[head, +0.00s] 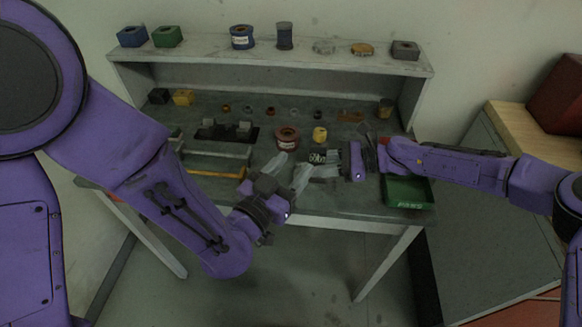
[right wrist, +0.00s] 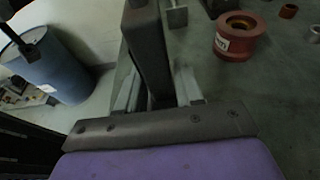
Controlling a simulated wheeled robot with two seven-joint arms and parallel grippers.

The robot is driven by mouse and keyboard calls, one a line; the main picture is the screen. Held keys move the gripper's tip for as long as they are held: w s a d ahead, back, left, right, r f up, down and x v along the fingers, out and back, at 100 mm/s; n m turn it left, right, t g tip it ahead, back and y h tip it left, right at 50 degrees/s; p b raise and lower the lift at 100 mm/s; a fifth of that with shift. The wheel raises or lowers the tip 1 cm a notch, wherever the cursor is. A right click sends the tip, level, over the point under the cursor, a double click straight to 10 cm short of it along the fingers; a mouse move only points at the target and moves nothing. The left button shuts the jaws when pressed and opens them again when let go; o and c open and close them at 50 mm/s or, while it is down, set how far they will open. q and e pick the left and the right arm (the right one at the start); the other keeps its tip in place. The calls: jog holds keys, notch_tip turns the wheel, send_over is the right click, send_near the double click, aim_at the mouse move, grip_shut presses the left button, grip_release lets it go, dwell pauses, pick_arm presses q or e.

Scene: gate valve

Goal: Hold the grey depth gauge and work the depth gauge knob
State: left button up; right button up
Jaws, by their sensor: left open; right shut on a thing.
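My right gripper (head: 318,170) reaches in from the right, low over the bench's front part. In the right wrist view its two pale fingers (right wrist: 158,88) are shut on a long dark grey bar, which I take to be the depth gauge (right wrist: 147,48). The gauge stands out away from the palm. A small grey piece with a stem (right wrist: 176,14) shows beside its far end; I cannot tell whether it is the knob. My left gripper (head: 290,168) is open and empty, its fingers pointing up the picture, just left of the right gripper. In the head view the gauge is mostly hidden by the grippers.
A red spool (head: 287,138) and a yellow piece (head: 319,134) stand just behind the grippers. A black rack (head: 212,134) lies to the left, a green tray (head: 408,193) to the right. The shelf (head: 300,63) holds several parts. A blue barrel (right wrist: 58,68) shows beyond the bench.

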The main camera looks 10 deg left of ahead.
jog(key=o, duration=0.9)
